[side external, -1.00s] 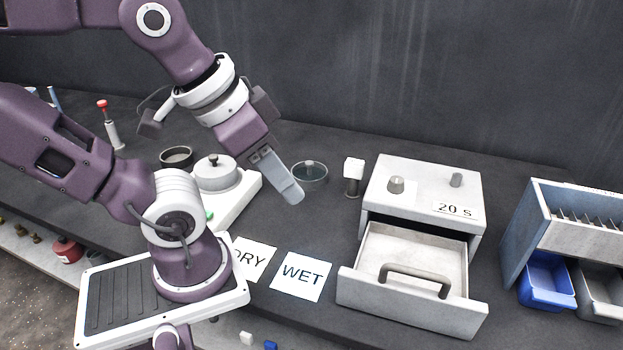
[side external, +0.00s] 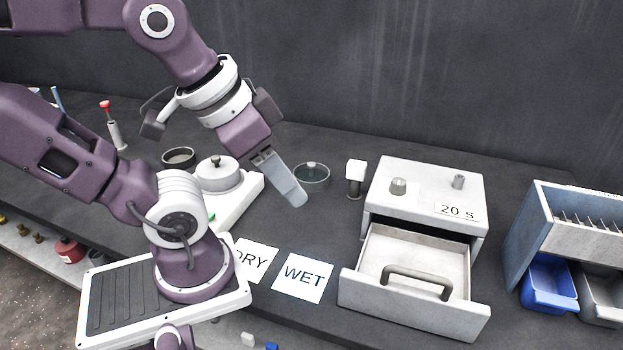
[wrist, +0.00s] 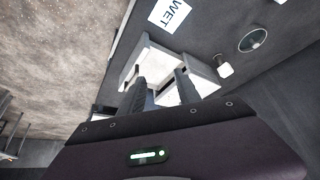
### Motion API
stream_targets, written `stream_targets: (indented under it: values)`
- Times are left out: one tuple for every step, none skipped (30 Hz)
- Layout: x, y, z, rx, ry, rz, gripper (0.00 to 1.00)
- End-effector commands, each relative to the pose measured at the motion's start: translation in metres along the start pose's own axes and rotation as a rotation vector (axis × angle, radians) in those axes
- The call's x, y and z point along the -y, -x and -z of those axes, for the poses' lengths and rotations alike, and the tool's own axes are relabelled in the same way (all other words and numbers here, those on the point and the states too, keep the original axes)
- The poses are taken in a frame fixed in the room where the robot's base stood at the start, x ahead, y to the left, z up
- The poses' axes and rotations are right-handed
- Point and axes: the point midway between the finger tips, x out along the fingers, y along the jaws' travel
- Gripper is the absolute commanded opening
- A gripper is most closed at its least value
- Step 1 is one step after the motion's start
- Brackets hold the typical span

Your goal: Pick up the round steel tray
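I cannot tell for sure which round piece is the steel tray. A shallow round dish (side external: 178,155) with a dark rim and pale inside sits at the back left, behind the white device. A dark, glassy round dish (side external: 312,174) with a small knob stands behind my gripper; it also shows in the wrist view (wrist: 254,40). My gripper (side external: 295,198) hangs above the bench, in front of the glassy dish in the side view. In the wrist view my gripper (wrist: 160,92) has its two dark fingers apart and nothing between them.
A white device (side external: 236,200) carries a round lidded pot (side external: 217,173). A grey box (side external: 425,185) marked 20 s has its drawer (side external: 410,310) pulled out. WET (side external: 304,277) and DRY (side external: 254,262) cards lie in front. A blue rack (side external: 519,225) with bins stands right.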

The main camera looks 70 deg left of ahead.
Motion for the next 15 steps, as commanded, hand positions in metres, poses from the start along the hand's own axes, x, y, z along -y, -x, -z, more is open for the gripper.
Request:
stream_targets:
  values:
    - [0.000, 0.000, 0.000, 0.000, 0.000, 0.000, 0.39]
    - [0.000, 0.000, 0.000, 0.000, 0.000, 0.000, 0.39]
    - [0.000, 0.000, 0.000, 0.000, 0.000, 0.000, 0.39]
    - [0.000, 0.001, 0.000, 0.000, 0.000, 0.000, 0.39]
    - [0.000, 0.003, 0.002, -0.002, 0.000, 0.000, 0.39]
    - [0.000, 0.008, 0.005, -0.003, 0.000, 0.000, 0.39]
    - [0.000, 0.014, 0.009, -0.006, 0.000, 0.000, 0.39]
    - [0.000, 0.023, 0.014, -0.007, 0.000, 0.000, 0.39]
    - [0.000, 0.036, 0.021, -0.009, 0.000, 0.000, 0.39]
    - [0.000, 0.046, 0.027, -0.009, 0.000, 0.000, 0.39]
    - [0.006, 0.041, 0.033, 0.006, 0.039, -0.016, 0.39]
    - [0.017, 0.029, 0.044, 0.019, 0.104, -0.034, 0.39]
    - [0.024, 0.021, 0.052, 0.024, 0.152, -0.042, 0.39]
    - [0.032, 0.012, 0.060, 0.031, 0.199, -0.046, 0.39]
    - [0.043, -0.001, 0.069, 0.041, 0.264, -0.045, 0.39]
